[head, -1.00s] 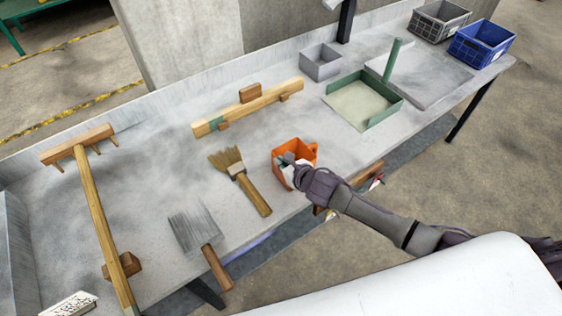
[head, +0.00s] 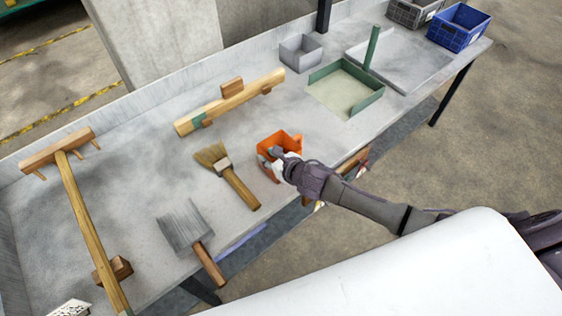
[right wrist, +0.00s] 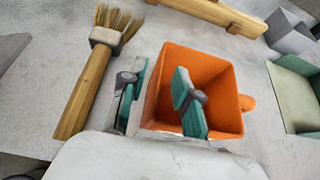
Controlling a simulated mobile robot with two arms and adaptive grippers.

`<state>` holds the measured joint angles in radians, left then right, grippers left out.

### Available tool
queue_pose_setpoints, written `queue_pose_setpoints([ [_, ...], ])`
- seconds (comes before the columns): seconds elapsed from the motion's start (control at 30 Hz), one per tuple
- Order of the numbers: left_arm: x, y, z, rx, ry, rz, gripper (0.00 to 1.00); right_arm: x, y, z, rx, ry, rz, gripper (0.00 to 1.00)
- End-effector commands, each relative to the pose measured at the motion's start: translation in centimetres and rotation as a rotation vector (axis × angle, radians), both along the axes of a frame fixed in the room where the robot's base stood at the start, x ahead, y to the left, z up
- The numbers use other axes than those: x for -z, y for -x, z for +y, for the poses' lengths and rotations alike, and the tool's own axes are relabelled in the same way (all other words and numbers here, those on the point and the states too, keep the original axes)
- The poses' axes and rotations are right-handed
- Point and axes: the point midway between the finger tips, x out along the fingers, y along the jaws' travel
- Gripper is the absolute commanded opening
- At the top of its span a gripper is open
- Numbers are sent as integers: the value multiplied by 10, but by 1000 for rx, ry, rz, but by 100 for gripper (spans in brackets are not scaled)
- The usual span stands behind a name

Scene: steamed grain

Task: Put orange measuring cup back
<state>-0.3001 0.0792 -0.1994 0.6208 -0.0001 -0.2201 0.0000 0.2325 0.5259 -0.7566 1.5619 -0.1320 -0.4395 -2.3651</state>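The orange measuring cup (head: 284,139) stands on the grey workbench near its front edge, and its open box shape shows in the right wrist view (right wrist: 228,88). A small orange tab sticks out on its right side there. My right gripper (head: 270,158) is at the cup's near left side. In the right wrist view my right gripper (right wrist: 160,90) has its fingers apart, one outside the cup's left wall and one inside the cup. The wall lies between them with space showing, and I cannot tell whether either finger touches it. My left gripper is not in view.
A brush (head: 228,177) lies left of the cup, with a flat scraper (head: 186,226) and long rake (head: 80,205) further left. A wooden beam (head: 240,103) lies behind. A green tray (head: 345,90), grey box (head: 300,52) and blue crate (head: 458,27) are to the right.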

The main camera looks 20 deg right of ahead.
Motion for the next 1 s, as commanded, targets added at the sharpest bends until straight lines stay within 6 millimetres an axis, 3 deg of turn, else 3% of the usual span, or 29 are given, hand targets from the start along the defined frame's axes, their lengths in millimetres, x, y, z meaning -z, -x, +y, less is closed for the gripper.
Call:
queue_pose_setpoints([
  [0.3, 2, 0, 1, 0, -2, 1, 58, -31, 55, -19, -2, 1, 0, 31],
  [0.5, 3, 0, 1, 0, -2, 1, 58, -45, 79, -27, -1, 2, 0, 31],
  [1.0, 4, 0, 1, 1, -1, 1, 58, -51, 87, -29, 8, -10, 3, 31],
])
